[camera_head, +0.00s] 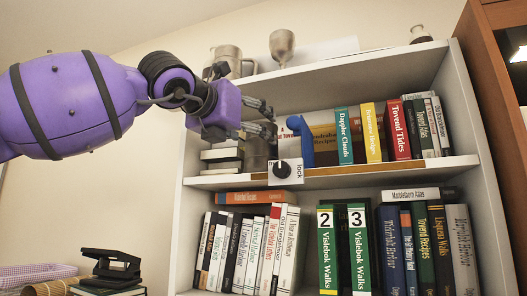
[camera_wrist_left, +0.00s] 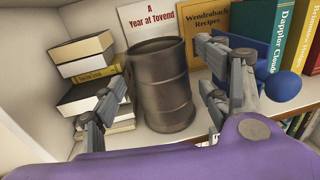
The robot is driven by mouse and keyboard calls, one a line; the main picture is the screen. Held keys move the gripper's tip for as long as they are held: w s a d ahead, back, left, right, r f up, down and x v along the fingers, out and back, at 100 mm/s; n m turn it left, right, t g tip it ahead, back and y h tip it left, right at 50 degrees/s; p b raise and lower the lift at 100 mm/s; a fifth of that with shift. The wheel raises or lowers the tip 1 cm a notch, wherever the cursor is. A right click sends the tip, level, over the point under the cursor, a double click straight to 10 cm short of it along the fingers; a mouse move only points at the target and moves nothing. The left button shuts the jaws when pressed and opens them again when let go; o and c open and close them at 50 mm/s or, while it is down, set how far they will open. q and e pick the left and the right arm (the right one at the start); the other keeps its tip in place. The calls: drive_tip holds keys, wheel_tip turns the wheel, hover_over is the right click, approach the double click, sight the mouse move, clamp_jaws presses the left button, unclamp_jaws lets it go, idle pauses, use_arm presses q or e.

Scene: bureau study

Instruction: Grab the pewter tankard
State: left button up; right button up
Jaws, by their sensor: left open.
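A dark grey metal vessel with raised bands, apparently the pewter tankard (camera_wrist_left: 160,88), stands upright on the upper shelf. In the head view the tankard (camera_head: 256,153) is mostly hidden behind my left gripper (camera_head: 268,118). No handle shows on it. In the left wrist view my left gripper (camera_wrist_left: 158,82) is open, with one finger to the left of the tankard and the other to its right. I cannot tell whether either finger touches it. My right gripper is not in view.
A book stack (camera_wrist_left: 88,75) stands left of the tankard. A blue figure-like object (camera_head: 303,140) and upright books (camera_head: 372,132) stand to the right. A goblet (camera_head: 282,46) and metal jug (camera_head: 228,60) are on top.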

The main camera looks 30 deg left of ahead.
use_arm(q)
drive_tip(key=shift+w+a, duration=0.1)
drive_tip(key=shift+w, duration=0.4)
drive_tip(key=w, duration=0.1)
drive_tip(key=w+p, duration=0.1)
drive_tip(key=w, duration=0.1)
drive_tip(key=shift+w+a+p, duration=0.3)
drive_tip(key=shift+p, duration=0.1)
drive_tip(key=shift+w, duration=0.4)
drive_tip(key=shift+w+a+f, duration=0.1)
drive_tip(key=shift+w+f, duration=0.05)
drive_tip(key=shift+w, duration=0.25)
drive_tip(key=c, duration=1.2)
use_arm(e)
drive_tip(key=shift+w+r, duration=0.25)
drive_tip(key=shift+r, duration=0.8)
